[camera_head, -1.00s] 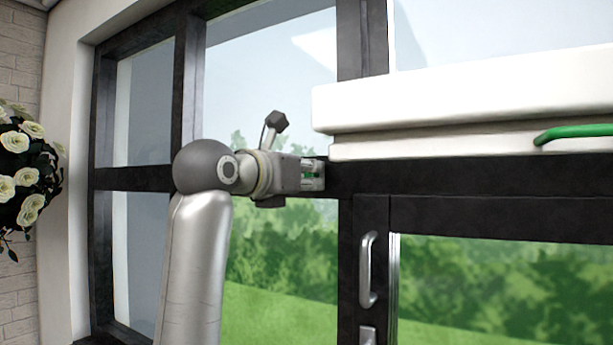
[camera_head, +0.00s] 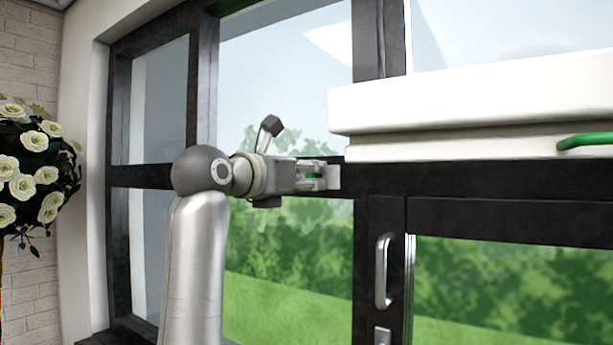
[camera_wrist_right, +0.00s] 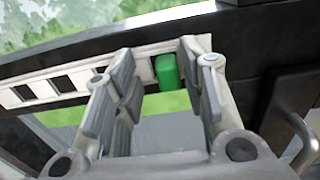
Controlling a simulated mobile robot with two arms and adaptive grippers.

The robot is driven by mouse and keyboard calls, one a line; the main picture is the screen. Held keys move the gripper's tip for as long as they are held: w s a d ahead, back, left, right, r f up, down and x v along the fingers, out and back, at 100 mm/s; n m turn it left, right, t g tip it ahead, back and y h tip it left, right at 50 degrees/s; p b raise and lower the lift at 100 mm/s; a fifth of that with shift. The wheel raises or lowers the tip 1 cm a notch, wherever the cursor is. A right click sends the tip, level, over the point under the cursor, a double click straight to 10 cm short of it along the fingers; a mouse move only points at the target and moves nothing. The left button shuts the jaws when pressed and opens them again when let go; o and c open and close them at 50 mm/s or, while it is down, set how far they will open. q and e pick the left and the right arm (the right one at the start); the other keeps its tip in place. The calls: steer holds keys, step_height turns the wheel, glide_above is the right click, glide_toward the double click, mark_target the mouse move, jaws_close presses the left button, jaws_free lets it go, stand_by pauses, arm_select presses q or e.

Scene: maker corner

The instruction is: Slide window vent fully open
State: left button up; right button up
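The window vent is a pale strip with dark slots (camera_wrist_right: 63,83) on the dark frame, seen in the right wrist view. Its green slider tab (camera_wrist_right: 167,72) is near the strip's right end. My right gripper (camera_wrist_right: 158,66) is open, with one finger on each side of the tab. The tab is nearer the right finger, with a gap to the left one; I cannot tell whether it touches. In the head view my right gripper (camera_head: 322,176) is at the dark crossbar, with a little green showing between its fingers. My left gripper is not in view.
A white housing (camera_head: 470,110) with a green handle (camera_head: 585,141) juts out at the upper right, close to the gripper. A door handle (camera_head: 383,270) is below right. White roses (camera_head: 30,170) stand at the left by the brick wall.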

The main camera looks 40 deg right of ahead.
steer(key=shift+s, duration=0.15)
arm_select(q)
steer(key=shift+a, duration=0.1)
arm_select(e)
steer(key=v, duration=1.2)
